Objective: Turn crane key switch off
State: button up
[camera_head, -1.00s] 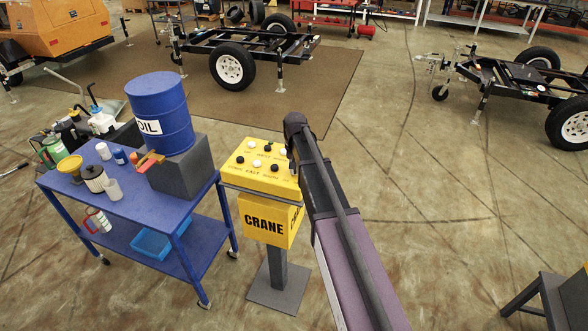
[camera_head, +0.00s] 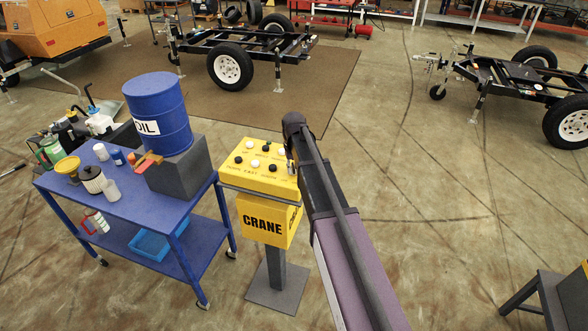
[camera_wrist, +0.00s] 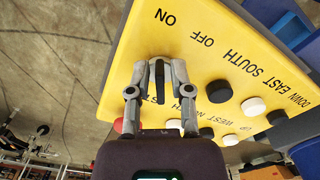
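The yellow crane control box (camera_head: 258,172) stands on a grey post left of my arm, with black and white buttons on top. In the wrist view its yellow panel (camera_wrist: 185,50) carries the labels ON, OFF, SOUTH, EAST and DOWN. A dark upright key (camera_wrist: 158,76) sits on the panel near ON and OFF. My gripper (camera_wrist: 158,70) is at the panel with its two fingers on either side of the key. A gap shows between the fingers, and firm contact with the key is not visible.
A blue cart (camera_head: 120,199) with a blue oil drum (camera_head: 160,115) and small containers stands close left of the control box. A red button (camera_wrist: 118,125) lies near the left finger. Black trailer frames (camera_head: 250,45) stand behind. The floor to the right is mostly clear.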

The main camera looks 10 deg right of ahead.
jog(key=shift+m, duration=0.3)
dwell(0.4)
jog(key=m, duration=0.5)
jog(key=shift+w+a, duration=0.1)
jog(key=shift+a, duration=0.2)
jog(key=m, duration=0.6)
jog(key=shift+w+a+m, duration=0.25)
jog(key=shift+m, duration=0.05)
notch_tip(320, 180, up, 14)
jog(key=p, duration=1.4)
jog(key=s+f+n+b, duration=0.6)
jog(key=s+f+b, duration=0.1)
jog(key=s, duration=0.5)
jog(key=s+d+f+n+b, duration=0.1)
jog(key=s+f+n+b, duration=0.5)
jog(key=s, duration=0.7)
jog(key=shift+s+d+f+b, duration=0.2)
jog(key=shift+s+f+b, duration=0.05)
jog(key=shift+f+b, duration=0.2)
notch_tip(320, 180, up, 14)
jog(key=m+p, duration=0.4)
jog(key=p, duration=1)
send_over(293, 166)
jog(key=shift+w+f, duration=0.1)
